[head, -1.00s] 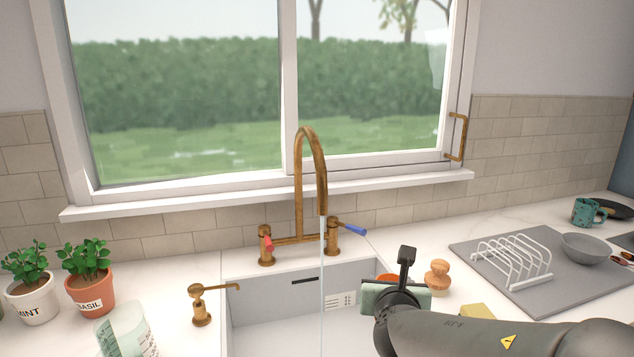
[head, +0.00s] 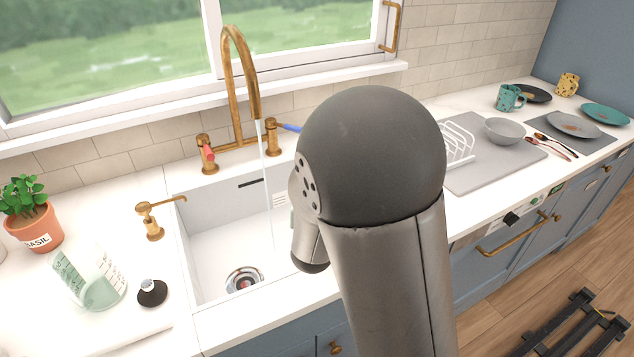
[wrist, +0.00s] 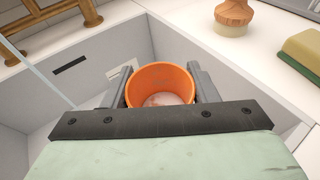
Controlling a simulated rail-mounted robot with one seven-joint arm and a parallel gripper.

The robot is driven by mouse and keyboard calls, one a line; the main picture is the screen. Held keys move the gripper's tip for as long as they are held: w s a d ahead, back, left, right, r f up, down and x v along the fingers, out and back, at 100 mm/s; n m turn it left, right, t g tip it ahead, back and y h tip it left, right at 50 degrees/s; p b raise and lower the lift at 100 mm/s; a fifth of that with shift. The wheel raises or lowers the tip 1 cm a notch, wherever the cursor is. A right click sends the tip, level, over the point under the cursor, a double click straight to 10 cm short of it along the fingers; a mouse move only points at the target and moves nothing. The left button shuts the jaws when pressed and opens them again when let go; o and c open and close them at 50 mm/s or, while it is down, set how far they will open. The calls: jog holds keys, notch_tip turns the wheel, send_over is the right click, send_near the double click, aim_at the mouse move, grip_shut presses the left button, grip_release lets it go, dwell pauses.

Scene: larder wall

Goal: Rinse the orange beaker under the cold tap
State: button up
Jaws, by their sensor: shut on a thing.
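The orange beaker (wrist: 148,84) is held mouth up between the fingers of my gripper (wrist: 158,70) in the wrist view, with a pale patch inside at its bottom. It is over the right part of the white sink (head: 215,200). My arm hides the gripper and beaker in the head view. The brass tap (head: 237,85) has a blue-handled lever (head: 288,127) on the right and a red-handled one (head: 208,153) on the left. A thin water stream (head: 265,180) falls into the sink. In the wrist view the stream (wrist: 35,70) is left of the beaker, apart from it.
A wooden brush (wrist: 234,12) and a yellow-green sponge (wrist: 302,55) lie on the counter right of the sink. A soap dispenser (head: 152,220), a clear jug (head: 88,280) and a dark stopper (head: 152,292) stand to the left. A rack (head: 458,145) is at right.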

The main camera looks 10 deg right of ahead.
jog(key=s+a+r+m+t+h+b, duration=0.1)
jog(key=s+a+r+t, duration=0.1)
jog(key=s+a+r, duration=0.4)
jog(key=s+a+r+m+t, duration=0.15)
jog(key=s+a+r, duration=0.25)
jog(key=r, duration=0.5)
jog(key=w+a+f+b, duration=0.1)
jog(key=w, duration=0.5)
jog(key=w+a+f+b, duration=0.1)
jog(key=w+f, duration=0.1)
jog(key=w, duration=0.5)
jog(key=shift+w+a+t, duration=0.25)
jog(key=shift+a+t, duration=0.1)
jog(key=shift+a, duration=0.05)
jog(key=shift+d, duration=0.15)
jog(key=shift+w+d+b, duration=0.15)
jog(key=shift+d+b, duration=0.3)
jog(key=shift+b, duration=0.1)
jog(key=shift+a, duration=0.2)
jog(key=shift+a, duration=0.4)
